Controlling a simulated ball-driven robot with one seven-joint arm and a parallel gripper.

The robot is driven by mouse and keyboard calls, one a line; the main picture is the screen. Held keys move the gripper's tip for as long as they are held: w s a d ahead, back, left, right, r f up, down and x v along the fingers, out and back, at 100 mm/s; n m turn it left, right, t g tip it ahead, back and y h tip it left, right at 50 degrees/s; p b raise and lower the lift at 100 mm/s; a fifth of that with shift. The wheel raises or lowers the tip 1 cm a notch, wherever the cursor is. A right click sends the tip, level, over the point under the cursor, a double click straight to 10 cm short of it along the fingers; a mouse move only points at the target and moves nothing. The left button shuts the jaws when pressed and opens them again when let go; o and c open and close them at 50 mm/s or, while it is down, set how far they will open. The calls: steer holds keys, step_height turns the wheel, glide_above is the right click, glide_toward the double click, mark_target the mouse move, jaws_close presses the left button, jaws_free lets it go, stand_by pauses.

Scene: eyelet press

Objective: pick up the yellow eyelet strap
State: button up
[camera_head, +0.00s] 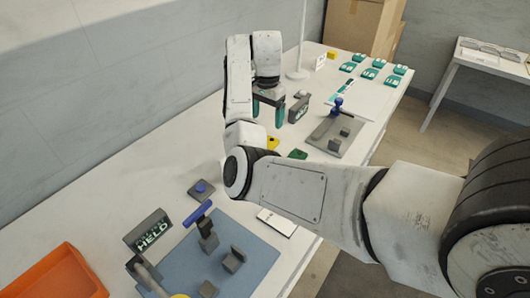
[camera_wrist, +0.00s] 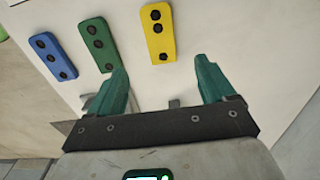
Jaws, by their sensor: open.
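The yellow eyelet strap (camera_wrist: 161,42) lies flat on the white table, with a row of dark round eyelets, near the top middle of the wrist view. Part of it shows beside my arm in the head view (camera_head: 273,142). My gripper (camera_wrist: 160,70) is open and empty, its two teal fingers apart. In the wrist view the strap's near end lies just beyond the gap between the fingertips, not between them. In the head view my gripper (camera_head: 266,120) hangs over the table behind the strap.
A green strap (camera_wrist: 99,45) and a blue strap (camera_wrist: 51,57) lie left of the yellow one in the wrist view. A press with a blue knob (camera_head: 338,103) stands right of my gripper. Nearer are a blue mat (camera_head: 190,265) and an orange bin (camera_head: 55,275).

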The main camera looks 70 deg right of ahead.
step_height(320, 180, down, 5)
steer(key=shift+f, duration=0.1)
steer(key=shift+w+a+f+p, duration=0.1)
steer(key=shift+a+f+p, duration=0.05)
steer(key=shift+f, duration=1.25)
steer(key=shift+a+f+p, duration=0.1)
steer(key=shift+f+p, duration=0.05)
steer(key=shift+f, duration=1.2)
steer(key=shift+c, duration=0.2)
steer(key=c, duration=1.1)
